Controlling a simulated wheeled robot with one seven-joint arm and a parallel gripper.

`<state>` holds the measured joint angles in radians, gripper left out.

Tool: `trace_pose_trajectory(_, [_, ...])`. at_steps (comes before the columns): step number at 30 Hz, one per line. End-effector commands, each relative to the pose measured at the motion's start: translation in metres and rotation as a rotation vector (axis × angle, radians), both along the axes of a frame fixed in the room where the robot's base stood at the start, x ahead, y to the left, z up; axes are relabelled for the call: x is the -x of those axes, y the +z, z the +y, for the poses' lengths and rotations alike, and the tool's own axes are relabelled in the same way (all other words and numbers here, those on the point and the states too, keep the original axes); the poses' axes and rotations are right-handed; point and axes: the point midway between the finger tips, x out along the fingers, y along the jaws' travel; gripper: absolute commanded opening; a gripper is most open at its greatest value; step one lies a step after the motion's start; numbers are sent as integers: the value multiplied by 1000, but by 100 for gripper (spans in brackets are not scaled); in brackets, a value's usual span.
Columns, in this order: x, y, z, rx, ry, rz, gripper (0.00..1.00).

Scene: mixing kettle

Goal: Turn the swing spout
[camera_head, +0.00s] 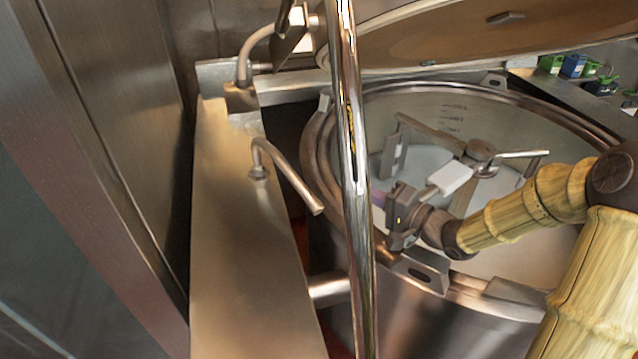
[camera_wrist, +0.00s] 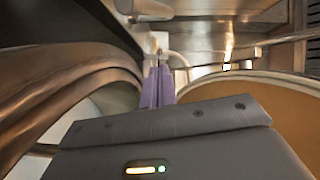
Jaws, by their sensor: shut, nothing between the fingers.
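The swing spout (camera_head: 285,175) is a thin bent metal pipe. It rises from the top of the steel housing left of the kettle, and its free end points down and right in the head view. My gripper (camera_head: 378,196) is over the near left part of the kettle (camera_head: 312,150), to the right of the spout and apart from it. The shiny upright pole hides part of the fingertips there. In the wrist view my purple fingers (camera_wrist: 158,87) are together with nothing between them. A pale pipe shape lies beyond them, but I cannot tell whether it is the spout.
The shiny pole (camera_head: 350,150) stands between the spout and my gripper in the head view. The kettle's raised lid (camera_head: 480,35) is above its opening. A mixing arm (camera_head: 480,152) is inside the kettle.

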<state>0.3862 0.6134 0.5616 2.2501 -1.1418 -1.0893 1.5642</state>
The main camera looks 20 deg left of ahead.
Motion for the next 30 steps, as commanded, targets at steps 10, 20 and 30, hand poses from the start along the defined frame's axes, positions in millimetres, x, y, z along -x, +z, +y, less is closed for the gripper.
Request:
trace_pose_trajectory(10, [-9,-1,29,-2,10,1,0])
trace_pose_trajectory(20, [-32,-3,80,-1,11,0,0])
trace_pose_trajectory(30, [-17,-9,114,0,12,2,0])
